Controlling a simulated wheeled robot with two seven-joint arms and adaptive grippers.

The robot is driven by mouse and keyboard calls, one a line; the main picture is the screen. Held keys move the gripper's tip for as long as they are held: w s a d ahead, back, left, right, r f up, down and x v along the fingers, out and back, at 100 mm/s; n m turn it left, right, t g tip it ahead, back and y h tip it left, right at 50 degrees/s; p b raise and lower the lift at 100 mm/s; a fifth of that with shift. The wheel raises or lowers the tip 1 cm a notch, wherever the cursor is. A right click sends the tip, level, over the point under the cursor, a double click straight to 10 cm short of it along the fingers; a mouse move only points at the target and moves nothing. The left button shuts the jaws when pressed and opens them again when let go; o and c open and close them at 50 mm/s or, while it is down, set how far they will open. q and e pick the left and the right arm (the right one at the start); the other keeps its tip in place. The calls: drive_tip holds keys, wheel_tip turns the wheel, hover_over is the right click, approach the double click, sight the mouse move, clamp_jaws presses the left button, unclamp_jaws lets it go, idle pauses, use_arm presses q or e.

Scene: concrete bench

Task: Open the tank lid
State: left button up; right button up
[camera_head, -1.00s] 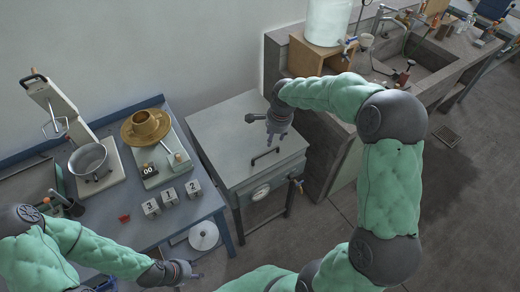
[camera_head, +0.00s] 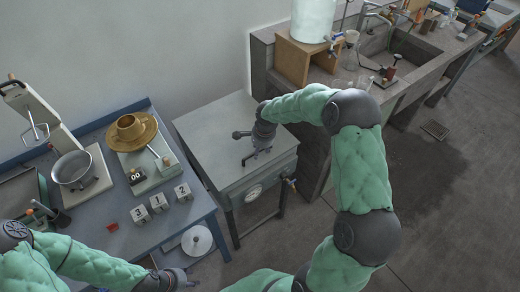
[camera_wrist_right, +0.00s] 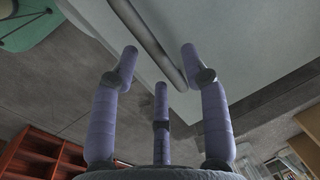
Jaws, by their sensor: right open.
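The tank (camera_head: 227,190) is a grey box standing on legs between the blue table and the concrete sink bench. Its flat grey lid (camera_head: 215,125) lies closed on top and also fills the upper part of the right wrist view (camera_wrist_right: 250,45). My right gripper (camera_head: 258,153) is at the lid handle near the front edge, hiding most of it in the head view. In the right wrist view the handle bar (camera_wrist_right: 150,42) runs between the open fingers (camera_wrist_right: 160,62); contact is unclear. My left gripper (camera_head: 187,279) is low at the bottom edge, away from the tank.
The sink bench (camera_head: 315,90) with a white container (camera_head: 312,20) stands close on the tank's right. Floor in front is clear.

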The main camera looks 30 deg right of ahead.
clamp_jaws()
drive_tip(key=shift+r, duration=0.15)
